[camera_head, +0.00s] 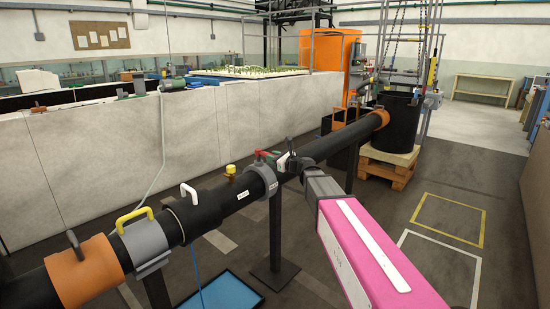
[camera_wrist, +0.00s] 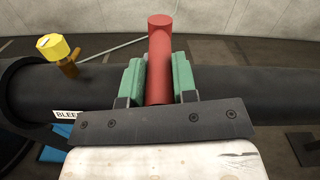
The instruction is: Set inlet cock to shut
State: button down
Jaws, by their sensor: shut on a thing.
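A red handle (camera_wrist: 160,38) stands up between the green finger pads of my gripper (camera_wrist: 158,82) in the wrist view, with a pad touching each side. In the head view my gripper (camera_head: 268,156) is at the red handle (camera_head: 259,154), on top of the long black pipe (camera_head: 225,202) by a grey collar (camera_head: 265,177). The handle's lower end is hidden behind my gripper plate. No label reading inlet is legible, so I cannot tell by name whether this is the inlet cock.
A yellow knob (camera_wrist: 53,46) on a brass stem is left of my gripper, near a label (camera_wrist: 66,115) starting "BLEE". White (camera_head: 188,192) and yellow (camera_head: 134,215) handles sit farther left along the pipe. A blue tray (camera_head: 222,293) lies on the floor. Floor at right is open.

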jog(key=shift+a+t, duration=0.1)
jog(key=shift+t, duration=0.2)
jog(key=c, duration=0.9)
grip_release()
jog(key=shift+s, duration=0.1)
jog(key=v, duration=1)
jog(key=shift+s+d+r, duration=0.15)
jog(key=shift+s+d, duration=0.15)
